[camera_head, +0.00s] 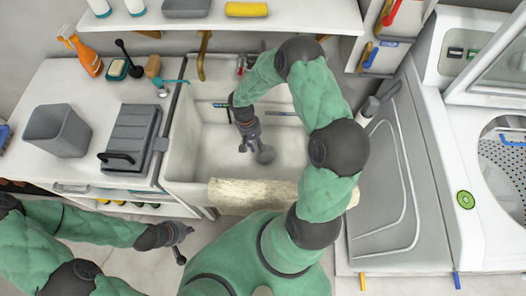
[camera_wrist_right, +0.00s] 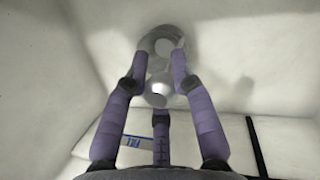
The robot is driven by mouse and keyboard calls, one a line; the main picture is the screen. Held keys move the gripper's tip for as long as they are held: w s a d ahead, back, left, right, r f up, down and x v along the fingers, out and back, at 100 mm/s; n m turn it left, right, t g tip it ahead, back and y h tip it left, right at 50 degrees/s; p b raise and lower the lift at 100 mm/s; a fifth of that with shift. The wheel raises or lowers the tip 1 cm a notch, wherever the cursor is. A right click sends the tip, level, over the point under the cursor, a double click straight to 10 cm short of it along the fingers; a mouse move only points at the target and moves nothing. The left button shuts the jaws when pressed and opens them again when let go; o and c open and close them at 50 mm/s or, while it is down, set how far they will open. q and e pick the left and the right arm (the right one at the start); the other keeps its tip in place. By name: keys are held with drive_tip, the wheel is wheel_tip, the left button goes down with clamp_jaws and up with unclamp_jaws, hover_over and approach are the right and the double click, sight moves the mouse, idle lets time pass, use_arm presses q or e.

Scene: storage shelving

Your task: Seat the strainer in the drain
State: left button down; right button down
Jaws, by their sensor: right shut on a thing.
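The white sink (camera_head: 208,150) is in the middle of the head view. My right gripper (camera_head: 250,146) reaches down into it, low over the basin floor. In the right wrist view my right gripper (camera_wrist_right: 160,65) has its purple fingers closed around a grey, round metal piece, which I take for the strainer (camera_wrist_right: 160,88). A grey round shape (camera_head: 265,155) shows beside the fingertips in the head view; I cannot tell whether it is the strainer or the drain. The drain is not clearly visible. My left gripper (camera_head: 180,240) is outside the sink, low at the left, with its fingers unclear.
The left counter holds a grey bin (camera_head: 58,130), a grey lidded box (camera_head: 132,135) and an orange spray bottle (camera_head: 84,52). A shelf (camera_head: 300,18) runs above the sink. The sink walls enclose my right gripper.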

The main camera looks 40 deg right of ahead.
drive_tip(key=shift+f, duration=0.1)
drive_tip(key=c, duration=1)
unclamp_jaws()
drive_tip(key=shift+o, duration=0.2)
drive_tip(key=v, duration=1.2)
